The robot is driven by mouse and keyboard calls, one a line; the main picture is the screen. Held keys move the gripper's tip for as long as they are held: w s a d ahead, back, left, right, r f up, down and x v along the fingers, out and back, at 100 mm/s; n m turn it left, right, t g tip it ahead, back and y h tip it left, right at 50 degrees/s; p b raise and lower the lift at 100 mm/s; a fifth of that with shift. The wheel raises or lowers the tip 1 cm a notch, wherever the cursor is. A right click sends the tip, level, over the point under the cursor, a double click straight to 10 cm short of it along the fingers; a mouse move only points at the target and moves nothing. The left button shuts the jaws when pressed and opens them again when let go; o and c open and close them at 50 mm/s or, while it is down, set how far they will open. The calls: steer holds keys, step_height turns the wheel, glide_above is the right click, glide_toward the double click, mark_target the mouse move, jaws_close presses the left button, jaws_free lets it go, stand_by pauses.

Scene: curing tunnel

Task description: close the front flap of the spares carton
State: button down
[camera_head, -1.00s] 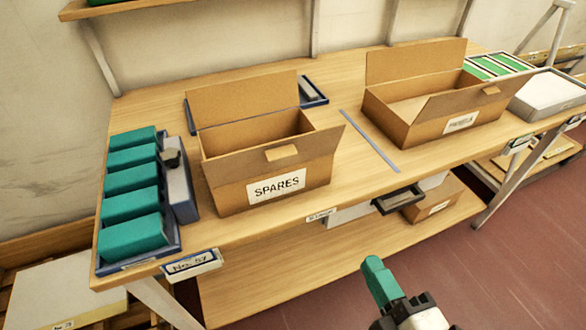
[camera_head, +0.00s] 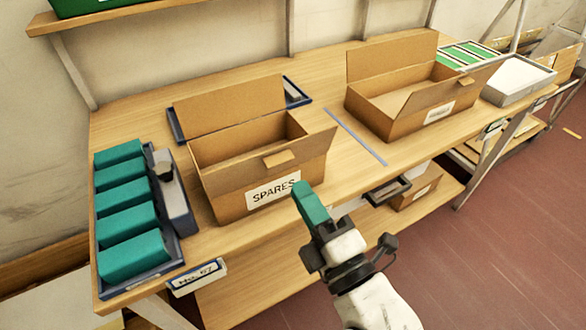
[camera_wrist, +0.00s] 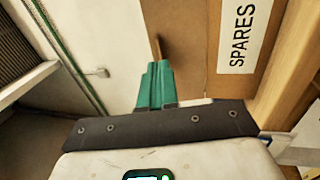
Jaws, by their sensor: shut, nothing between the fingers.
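The spares carton (camera_head: 230,200) is an open brown box with a white SPARES label, standing near the front edge of the workbench. Its front flap (camera_head: 262,158) stands up and leans outward, with a small tab on it; its back flap (camera_head: 228,104) stands upright. My gripper (camera_head: 303,190) has teal fingers, shut and empty, just in front of the carton's front face by the label's right end. In the wrist view, the shut fingers (camera_wrist: 156,85) point along the carton's front (camera_wrist: 192,60), beside the SPARES label; whether they touch it I cannot tell.
A second open carton (camera_head: 405,120) stands to the right, past a blue-grey strip (camera_head: 356,136). A tray of teal blocks (camera_head: 125,210) and a grey device (camera_head: 170,188) are at the left.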

mark_target(280, 155)
steer(key=shift+p+x, duration=0.65)
steer(key=shift+x, duration=1.4)
steer(key=shift+r+p, duration=0.15)
steer(key=shift+p, duration=0.2)
